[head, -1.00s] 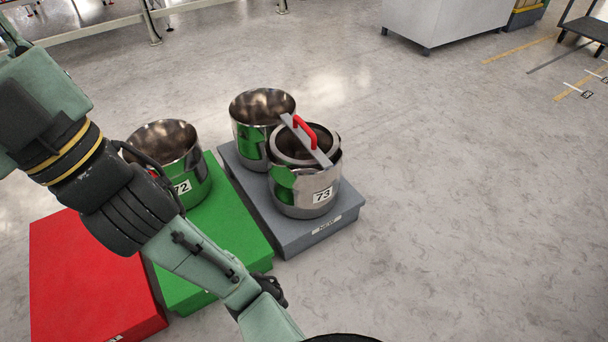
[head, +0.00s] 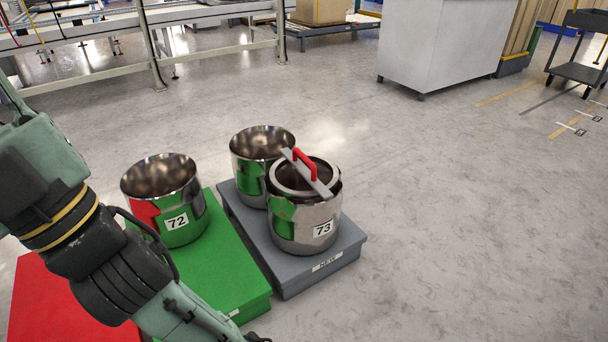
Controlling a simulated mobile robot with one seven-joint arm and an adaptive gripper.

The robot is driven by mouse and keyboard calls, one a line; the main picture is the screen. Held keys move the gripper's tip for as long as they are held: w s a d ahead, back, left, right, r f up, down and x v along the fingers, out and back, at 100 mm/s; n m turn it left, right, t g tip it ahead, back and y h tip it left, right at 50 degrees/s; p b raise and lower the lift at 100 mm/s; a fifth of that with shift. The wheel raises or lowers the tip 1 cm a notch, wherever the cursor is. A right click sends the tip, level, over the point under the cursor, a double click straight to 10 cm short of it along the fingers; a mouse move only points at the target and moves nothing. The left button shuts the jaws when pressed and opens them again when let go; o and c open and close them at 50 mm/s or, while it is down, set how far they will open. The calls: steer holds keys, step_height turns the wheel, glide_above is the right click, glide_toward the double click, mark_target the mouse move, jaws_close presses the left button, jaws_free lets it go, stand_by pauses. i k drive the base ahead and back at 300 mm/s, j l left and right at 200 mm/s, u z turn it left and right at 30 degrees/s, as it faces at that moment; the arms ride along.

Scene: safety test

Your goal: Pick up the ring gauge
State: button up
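The ring gauge (head: 313,179) is a grey ring with a flat bar across it and a red handle on the bar. It sits at the mouth of the shiny metal cylinder labelled 73 (head: 305,222), with the bar slanting across the rim. How deep the ring reaches inside is hidden. My arm comes in from the left and runs out of the bottom edge, left of and nearer than the cylinders. My gripper is out of view.
Cylinder 73 and an unlabelled open cylinder (head: 248,168) stand on a grey platform (head: 315,262). Cylinder 72 (head: 172,222) stands on a green platform (head: 215,275); a red platform (head: 40,300) is at left. A grey cabinet (head: 445,45) stands behind. Floor right is clear.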

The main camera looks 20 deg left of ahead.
mark_target(295, 157)
steer(key=i+j+u, duration=0.1)
steer(key=i+u, duration=0.15)
steer(key=i, duration=0.2)
steer(key=i+u, duration=0.3)
steer(key=i, duration=0.15)
